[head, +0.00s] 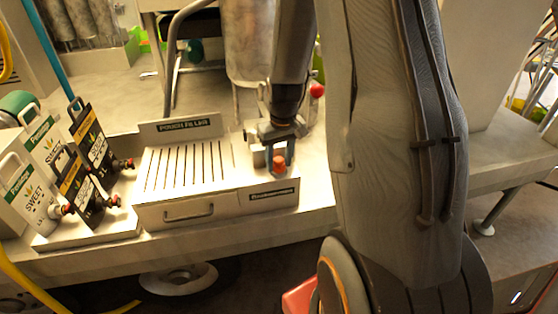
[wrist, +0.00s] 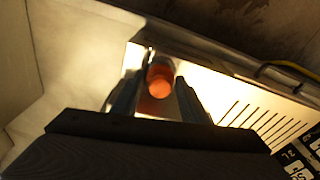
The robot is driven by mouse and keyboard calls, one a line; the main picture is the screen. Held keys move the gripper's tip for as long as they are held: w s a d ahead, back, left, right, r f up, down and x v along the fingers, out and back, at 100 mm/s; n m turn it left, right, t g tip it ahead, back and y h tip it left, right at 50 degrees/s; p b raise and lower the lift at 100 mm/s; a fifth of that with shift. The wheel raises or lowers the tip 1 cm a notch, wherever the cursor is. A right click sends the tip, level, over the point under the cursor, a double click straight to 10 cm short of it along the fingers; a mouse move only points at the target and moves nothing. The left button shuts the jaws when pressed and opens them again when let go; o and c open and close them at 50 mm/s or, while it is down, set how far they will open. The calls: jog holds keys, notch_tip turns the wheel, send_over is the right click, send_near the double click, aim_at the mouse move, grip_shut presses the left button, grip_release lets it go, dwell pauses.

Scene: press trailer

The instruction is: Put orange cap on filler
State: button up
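The filler (head: 187,125), labelled "POUCH FILLER", is a pale box with a slotted tray and front handle on the counter. The orange cap (head: 279,162) shows at the filler's right end, directly below and between my gripper's fingertips. My gripper (head: 280,154) points down there. In the wrist view, my gripper (wrist: 157,88) has its fingers spread on either side of the round orange cap (wrist: 160,78), with visible gaps. A grey cylindrical part shows just beyond the cap; I cannot tell whether the cap sits on it. A darker orange patch shows below the cap.
Several pouches with dark and red caps, such as a black one (head: 91,140), stand on a rack left of the filler. A red knob (head: 317,90) is behind my gripper. A metal vessel (head: 248,45) stands behind. The slotted tray (head: 188,165) is empty.

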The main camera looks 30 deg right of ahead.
aim_at(281, 162)
jog(key=shift+o, duration=1.2)
notch_tip(281, 162, up, 12)
jog(key=s+b, duration=0.1)
jog(key=b, duration=0.1)
jog(key=s+a+f, duration=0.2)
jog(key=s+a, duration=0.5)
jog(key=s+a+f+n, duration=0.1)
jog(key=s+a+f, duration=0.2)
jog(key=s+a, duration=0.4)
jog(key=shift+a+f, duration=0.35)
jog(key=shift+a, duration=0.2)
jog(key=shift+s, duration=0.1)
jog(key=shift+c, duration=0.4)
